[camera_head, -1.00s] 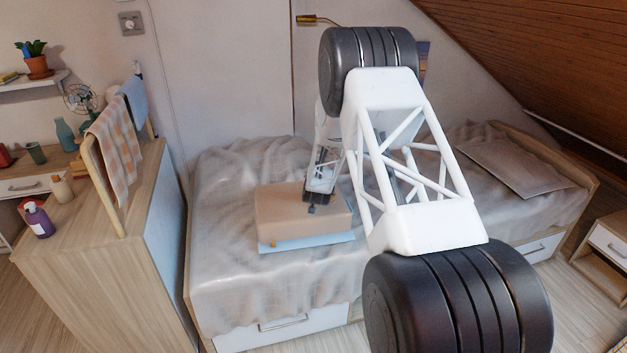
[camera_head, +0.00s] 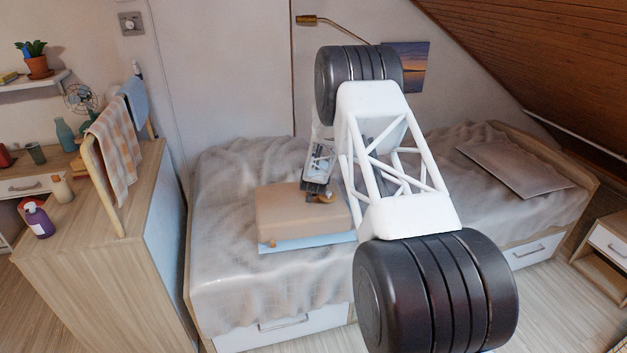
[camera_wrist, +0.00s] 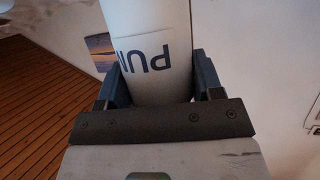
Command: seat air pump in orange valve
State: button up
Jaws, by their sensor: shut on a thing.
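In the head view my gripper (camera_head: 318,193) is small and dark, over the top of a tan block (camera_head: 290,215) on the bed. A small pale tan bit shows at its tip; I cannot tell whether this is the pump. A small orange spot (camera_head: 271,243) shows at the block's lower front left edge; I cannot tell whether it is the orange valve.
The tan block lies on a light blue slab (camera_head: 310,246) on the rumpled bed (camera_head: 225,270). A flat grey panel (camera_head: 515,165) lies at the bed's right. A wooden cabinet (camera_head: 95,260) with a towel rail stands left.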

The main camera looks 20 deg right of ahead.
jog(key=shift+f, duration=1.7)
jog(key=o, duration=1)
jog(key=shift+s, duration=0.1)
jog(key=v, duration=1.1)
jog(key=shift+s+r, duration=0.15)
jog(key=shift+s, duration=0.2)
